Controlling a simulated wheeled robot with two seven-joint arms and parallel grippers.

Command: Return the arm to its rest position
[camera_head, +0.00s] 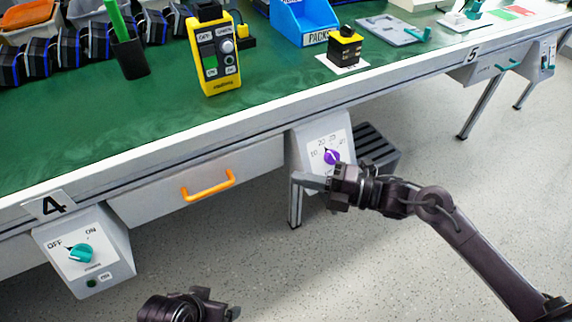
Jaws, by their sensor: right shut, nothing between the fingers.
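My right arm comes in from the lower right, and its shut, empty gripper (312,181) is in front of the switch panel under the bench's front edge. The panel (318,133) is white with a purple rotary knob (332,156) and printed numbers around it. The gripper is just below and in front of the knob; I cannot tell whether they touch. Part of my left arm (185,306) shows at the bottom edge, and its fingers are not clearly visible.
The green workbench (150,125) spans the view, with an orange-handled drawer (208,185) beneath. A teal OFF/ON knob (80,254) sits on the left box. A yellow device (214,55) and blue bin (302,18) stand on top. The floor (370,260) in front is clear.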

